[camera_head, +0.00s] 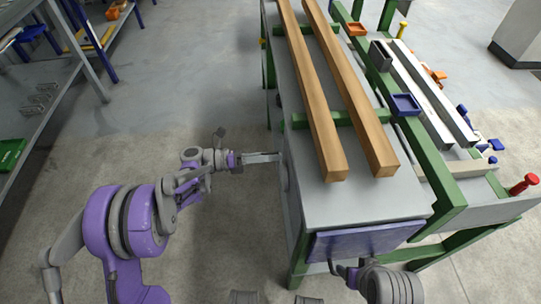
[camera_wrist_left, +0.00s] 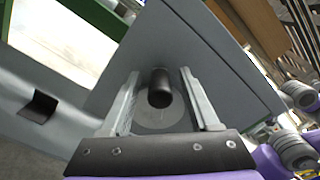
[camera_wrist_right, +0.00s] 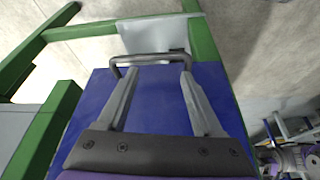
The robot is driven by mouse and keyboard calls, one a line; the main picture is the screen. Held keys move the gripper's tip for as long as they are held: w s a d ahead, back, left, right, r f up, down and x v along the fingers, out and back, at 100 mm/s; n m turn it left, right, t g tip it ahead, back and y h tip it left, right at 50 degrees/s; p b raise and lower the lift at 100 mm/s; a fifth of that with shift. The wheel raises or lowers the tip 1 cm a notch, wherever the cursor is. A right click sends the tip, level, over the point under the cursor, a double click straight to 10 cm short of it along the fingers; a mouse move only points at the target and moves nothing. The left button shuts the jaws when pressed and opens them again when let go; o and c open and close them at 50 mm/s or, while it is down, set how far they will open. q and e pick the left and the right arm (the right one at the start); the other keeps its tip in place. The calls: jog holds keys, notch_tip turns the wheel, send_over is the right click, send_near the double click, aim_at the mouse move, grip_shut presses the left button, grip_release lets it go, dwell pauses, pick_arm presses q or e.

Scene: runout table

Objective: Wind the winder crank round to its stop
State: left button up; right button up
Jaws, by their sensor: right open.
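The winder crank shows in the left wrist view as a dark cylindrical grip (camera_wrist_left: 160,88) in front of a round grey disc (camera_wrist_left: 160,119) on the grey side panel. My left gripper (camera_wrist_left: 158,80) is open, one finger on each side of the grip, with visible gaps. In the head view my left gripper (camera_head: 277,157) reaches the table's left side, and the crank is hidden there. My right gripper (camera_wrist_right: 157,73) is open at a dark bar handle (camera_wrist_right: 150,60) on a blue panel (camera_wrist_right: 158,98). In the head view that panel (camera_head: 360,241) is on the table's near end.
Two long wooden beams (camera_head: 318,110) lie on the grey table top (camera_head: 350,205). A green frame (camera_head: 425,135) with a blue tray (camera_head: 405,104) runs along the right. A shelf rack (camera_head: 85,55) stands at left. The floor between rack and table is clear.

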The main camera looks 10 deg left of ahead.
pick_arm(q)
jog(key=shift+a, duration=0.1)
jog(key=s+a+p, duration=0.1)
jog(key=s+a, duration=0.1)
jog(key=a, duration=0.8)
jog(key=shift+a, duration=0.2)
